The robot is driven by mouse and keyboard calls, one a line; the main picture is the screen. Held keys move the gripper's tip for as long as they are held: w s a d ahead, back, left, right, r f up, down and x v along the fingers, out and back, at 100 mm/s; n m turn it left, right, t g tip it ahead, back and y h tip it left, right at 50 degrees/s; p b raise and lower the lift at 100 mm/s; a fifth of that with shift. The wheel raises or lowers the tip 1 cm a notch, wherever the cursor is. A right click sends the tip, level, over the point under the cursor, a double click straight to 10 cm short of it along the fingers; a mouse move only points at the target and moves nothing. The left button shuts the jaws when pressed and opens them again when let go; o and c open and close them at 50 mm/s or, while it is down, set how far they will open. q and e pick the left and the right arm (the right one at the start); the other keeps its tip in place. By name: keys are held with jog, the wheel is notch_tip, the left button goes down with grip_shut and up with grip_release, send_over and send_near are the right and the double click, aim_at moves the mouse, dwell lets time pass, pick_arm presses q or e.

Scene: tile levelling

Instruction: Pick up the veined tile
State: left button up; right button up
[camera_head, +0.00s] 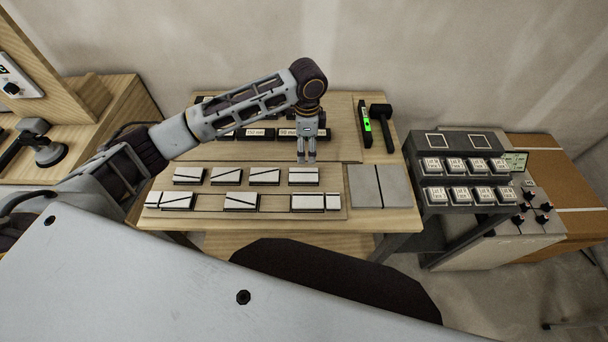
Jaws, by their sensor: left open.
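Several small white tiles with dark veins lie in two rows on a wooden board (247,209) on the table. The veined tile (303,177) at the right end of the back row has a dark line running along it. My left gripper (306,157) points down with its fingers open and empty, just behind and above this tile. Whether the fingertips touch anything is too small to tell. Other veined tiles in the back row are a left one (188,176) and middle ones (226,176). My right gripper does not show.
A green-lit level (365,124) and a dark mallet (384,128) lie at the back right of the table. Grey slabs (366,187) lie right of the board. A dark rack (435,197) with labelled blocks stands further right. Dark labelled blocks (254,133) sit behind my gripper.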

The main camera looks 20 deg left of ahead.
pick_arm(q)
jog(key=shift+f, duration=0.15)
send_over(306, 174)
jog(key=shift+w+f, duration=0.1)
jog(key=shift+f, duration=4.1)
jog(key=shift+f, duration=0.1)
jog(key=shift+f+p, duration=0.35)
jog(key=shift+f, duration=2.15)
jog(key=c, duration=1.1)
jog(key=shift+c, duration=0.2)
notch_tip(306, 174, up, 10)
